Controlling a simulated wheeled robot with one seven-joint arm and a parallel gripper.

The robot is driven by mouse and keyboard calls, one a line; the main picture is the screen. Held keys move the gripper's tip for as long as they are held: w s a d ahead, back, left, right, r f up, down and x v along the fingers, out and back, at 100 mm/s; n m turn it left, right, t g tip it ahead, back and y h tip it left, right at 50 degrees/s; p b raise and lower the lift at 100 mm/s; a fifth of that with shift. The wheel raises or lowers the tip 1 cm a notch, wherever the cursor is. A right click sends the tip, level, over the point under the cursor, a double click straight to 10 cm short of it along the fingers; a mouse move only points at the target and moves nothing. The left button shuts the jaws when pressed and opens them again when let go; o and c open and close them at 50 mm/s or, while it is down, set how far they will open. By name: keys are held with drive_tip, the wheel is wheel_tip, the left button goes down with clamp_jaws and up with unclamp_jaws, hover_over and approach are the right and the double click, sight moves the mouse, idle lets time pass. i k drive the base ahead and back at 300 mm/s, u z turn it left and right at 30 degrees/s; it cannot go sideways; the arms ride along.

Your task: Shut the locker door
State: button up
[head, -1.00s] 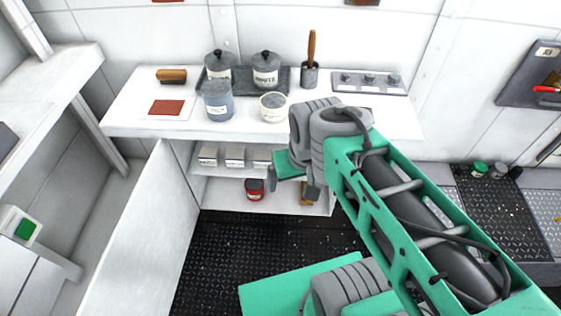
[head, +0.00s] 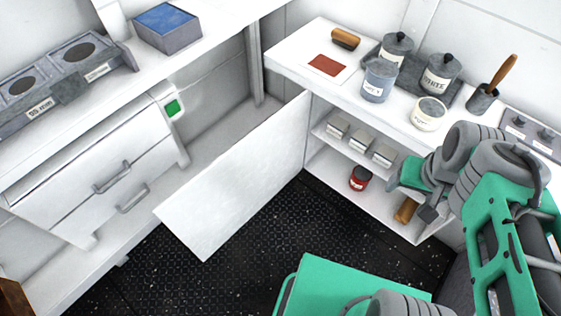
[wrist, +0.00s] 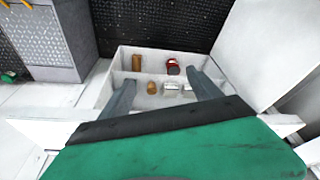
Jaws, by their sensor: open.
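The locker door (head: 240,185) is a plain white panel standing wide open, swung out from the left side of the locker. The white locker (head: 313,165) is under the counter, its shelves exposed. In the wrist view the door (wrist: 265,45) rises at the right, beside the locker's interior (wrist: 128,70). My gripper (head: 412,202) is at the right part of the locker opening, away from the door. In the wrist view my gripper (wrist: 160,82) shows two spread fingers with nothing between them. I see no contact with the door.
Several small boxes (head: 359,143), a red can (head: 360,178) and a brown cylinder (head: 405,210) are in the locker. A drawer unit (head: 90,185) is at the left. The dark floor before the door is clear.

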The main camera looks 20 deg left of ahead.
sight(206, 212)
drive_tip(key=u, duration=1.65)
drive_tip(key=k, duration=0.35)
drive_tip(key=u, duration=0.7)
drive_tip(key=i, duration=0.5)
drive_tip(key=z, duration=0.05)
